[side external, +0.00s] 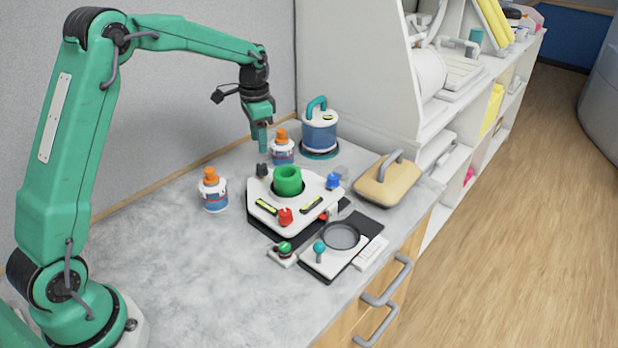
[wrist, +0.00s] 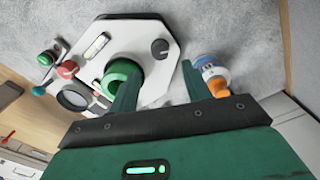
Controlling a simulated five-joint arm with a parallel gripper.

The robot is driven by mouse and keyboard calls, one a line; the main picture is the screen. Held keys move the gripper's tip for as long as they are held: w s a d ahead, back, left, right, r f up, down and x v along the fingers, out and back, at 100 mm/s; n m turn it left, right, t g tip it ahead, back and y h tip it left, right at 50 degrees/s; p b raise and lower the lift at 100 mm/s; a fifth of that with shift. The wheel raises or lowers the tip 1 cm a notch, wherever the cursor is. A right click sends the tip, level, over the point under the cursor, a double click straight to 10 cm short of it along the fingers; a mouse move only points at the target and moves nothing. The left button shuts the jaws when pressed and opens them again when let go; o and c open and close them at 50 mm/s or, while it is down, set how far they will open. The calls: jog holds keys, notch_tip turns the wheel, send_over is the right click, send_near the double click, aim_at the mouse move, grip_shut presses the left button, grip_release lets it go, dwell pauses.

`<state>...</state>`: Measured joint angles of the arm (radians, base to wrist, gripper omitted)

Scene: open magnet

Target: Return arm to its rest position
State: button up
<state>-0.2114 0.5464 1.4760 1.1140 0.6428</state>
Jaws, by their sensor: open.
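My gripper (side external: 262,137) hangs from the end of my green arm, pointing down above the back of the worktop, near a white bottle with an orange cap (side external: 282,148). In the wrist view my gripper (wrist: 160,85) has its two green fingers apart, with nothing held between them. The white device (side external: 262,207) with a green ring (side external: 288,180) on top stands in front of the gripper. In the wrist view the device (wrist: 150,45) lies beyond and left of the fingers, and one finger partly covers it. The bottle (wrist: 208,68) is just right of the right finger.
A second orange-capped bottle (side external: 213,192) stands left of the device. A blue canister (side external: 320,130) stands behind it. A tan block with a handle (side external: 385,182) and a small panel with a round dish (side external: 340,236) are at right. The grey worktop (side external: 150,255) is clear at left.

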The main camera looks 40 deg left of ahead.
jog(key=s+d+r+n+t, duration=0.1)
jog(key=s+d+r, duration=0.2)
jog(key=s+r, duration=0.35)
jog(key=s+d+r+n+t, duration=0.1)
jog(key=s+d+r+t, duration=0.1)
jog(key=s+d+r, duration=0.4)
jog(key=s+d+f+n+t, duration=0.1)
jog(key=s+d+n+t, duration=0.1)
jog(key=s, duration=1.4)
jog(key=shift+f+n+t, duration=0.3)
jog(key=shift+f+n, duration=0.1)
jog(key=shift+n, duration=0.1)
dwell(1.4)
